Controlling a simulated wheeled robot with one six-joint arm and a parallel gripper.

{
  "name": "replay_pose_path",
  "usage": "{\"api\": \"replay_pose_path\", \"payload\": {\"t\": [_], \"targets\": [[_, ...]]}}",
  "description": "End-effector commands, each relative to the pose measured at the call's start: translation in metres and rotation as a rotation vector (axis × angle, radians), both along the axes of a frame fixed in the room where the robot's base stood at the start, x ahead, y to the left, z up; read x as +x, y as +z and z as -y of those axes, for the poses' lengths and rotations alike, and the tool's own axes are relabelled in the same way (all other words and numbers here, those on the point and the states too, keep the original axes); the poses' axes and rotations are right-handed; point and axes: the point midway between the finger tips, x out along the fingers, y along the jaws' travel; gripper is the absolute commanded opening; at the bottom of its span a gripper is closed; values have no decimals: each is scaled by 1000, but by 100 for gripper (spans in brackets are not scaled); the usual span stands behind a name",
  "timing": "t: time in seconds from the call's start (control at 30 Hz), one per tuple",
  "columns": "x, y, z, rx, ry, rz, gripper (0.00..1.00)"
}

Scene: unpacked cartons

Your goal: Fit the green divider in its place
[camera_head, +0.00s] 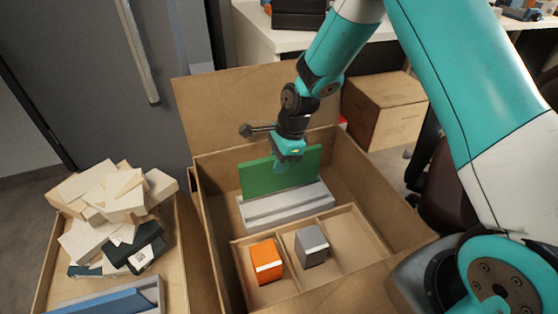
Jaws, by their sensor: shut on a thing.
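The green divider (258,178) is an upright flat panel inside the open carton (213,222). My gripper (289,159) is shut on its upper edge, near the middle. A light grey slotted base (286,207) lies right in front of the divider. The divider's lower edge is hidden behind this base, so I cannot tell whether it sits in a slot or behind it.
A cardboard tray (318,224) in front holds an orange box (266,260) and a grey box (311,245) in separate compartments. Another carton (176,243) at left holds piled pale pieces (113,199) and a blue item (115,303). The carton's raised flap (225,105) stands behind my gripper.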

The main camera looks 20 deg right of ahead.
Motion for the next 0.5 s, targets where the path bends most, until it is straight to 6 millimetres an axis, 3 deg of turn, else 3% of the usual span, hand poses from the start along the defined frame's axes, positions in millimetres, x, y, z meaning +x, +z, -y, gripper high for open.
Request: {"api": "replay_pose_path", "payload": {"t": [0.5], "targets": [[0, -16, 0, 0, 0, -1, 0]]}}
